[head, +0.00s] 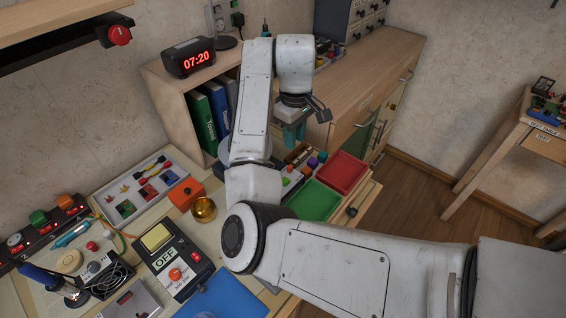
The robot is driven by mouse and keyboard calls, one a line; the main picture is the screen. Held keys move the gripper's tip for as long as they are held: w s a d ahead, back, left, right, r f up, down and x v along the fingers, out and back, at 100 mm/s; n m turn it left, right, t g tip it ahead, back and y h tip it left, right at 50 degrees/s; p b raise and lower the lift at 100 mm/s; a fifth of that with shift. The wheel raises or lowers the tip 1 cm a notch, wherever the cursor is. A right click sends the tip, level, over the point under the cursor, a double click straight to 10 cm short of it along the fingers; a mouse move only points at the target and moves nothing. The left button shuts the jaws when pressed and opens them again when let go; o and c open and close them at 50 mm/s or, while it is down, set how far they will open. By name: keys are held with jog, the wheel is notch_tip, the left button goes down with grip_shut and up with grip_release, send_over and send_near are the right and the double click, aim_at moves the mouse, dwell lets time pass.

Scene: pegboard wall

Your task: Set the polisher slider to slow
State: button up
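A black device that looks like the polisher (200,287) sits on the workbench at lower left, tilted in the picture. It has a yellow pad (156,237), a white label reading OFF, an orange-red knob (175,274) that may be the slider, and a red switch (196,257). Small lettering around the knob is too small to read. My gripper (291,143), with teal fingers, points down well up and right of the device, above the small coloured parts. It is far from the knob. Whether its fingers are apart is too small to tell.
A red tray (343,172) and a green tray (314,201) lie below my gripper. An orange box (187,194) and a brass bowl (204,210) stand behind the device. A blue mat (228,295) lies to its right. A soldering iron stand (68,290) is at left.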

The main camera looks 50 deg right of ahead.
aim_at(290, 166)
jog(key=f, duration=1)
jog(key=shift+w+a+f, duration=0.25)
jog(key=shift+w+f, duration=0.05)
jog(key=shift+w, duration=0.1)
jog(key=shift+c, duration=0.3)
grip_shut()
